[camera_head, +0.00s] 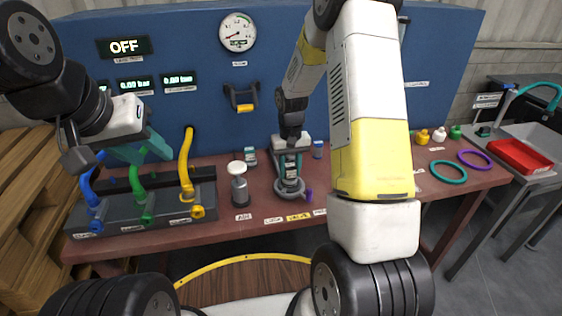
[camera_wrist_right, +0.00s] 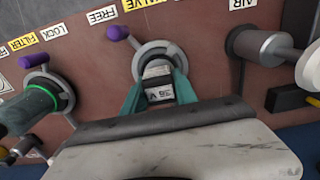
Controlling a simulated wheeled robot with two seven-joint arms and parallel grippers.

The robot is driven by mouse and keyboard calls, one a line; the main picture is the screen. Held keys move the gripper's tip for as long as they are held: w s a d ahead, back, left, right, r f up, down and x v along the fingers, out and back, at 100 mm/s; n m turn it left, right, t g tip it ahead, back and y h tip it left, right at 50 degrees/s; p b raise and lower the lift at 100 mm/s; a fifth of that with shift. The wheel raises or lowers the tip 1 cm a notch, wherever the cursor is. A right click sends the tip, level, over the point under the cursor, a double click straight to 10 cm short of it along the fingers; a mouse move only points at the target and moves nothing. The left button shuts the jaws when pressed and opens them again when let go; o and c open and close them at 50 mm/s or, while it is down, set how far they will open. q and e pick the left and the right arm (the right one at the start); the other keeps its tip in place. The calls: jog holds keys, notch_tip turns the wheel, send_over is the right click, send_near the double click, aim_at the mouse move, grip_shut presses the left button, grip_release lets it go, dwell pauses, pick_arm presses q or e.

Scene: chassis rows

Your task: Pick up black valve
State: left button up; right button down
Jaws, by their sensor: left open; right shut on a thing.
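The black valve (camera_wrist_right: 158,82), a dark block with a white label, sits upright in a round grey holder (camera_wrist_right: 148,54) with a purple lever, beside the VALVE and FREE labels. My right gripper (camera_wrist_right: 158,90) has its teal fingers on both sides of it. In the head view this gripper (camera_head: 291,160) reaches down from above to the valve, which is partly hidden and still at its holder (camera_head: 290,190). My left gripper (camera_head: 140,150) is open and empty, above the hoses at the left of the bench.
Blue, green and yellow hoses (camera_head: 186,162) stand on a dark block at left. A grey cylinder (camera_head: 239,186) is left of the valve. A second holder with a green ring (camera_wrist_right: 38,98) stands nearby. Rings (camera_head: 449,171) and a red tray (camera_head: 518,156) are at right.

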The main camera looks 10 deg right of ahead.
jog(key=shift+w+r, duration=0.1)
jog(key=shift+r, duration=0.85)
jog(key=s+a, duration=0.2)
jog(key=s, duration=0.5)
jog(key=s+a+r, duration=0.1)
jog(key=s+a, duration=0.2)
jog(key=s, duration=0.5)
jog(key=shift+s, duration=0.15)
jog(key=shift+a, duration=0.1)
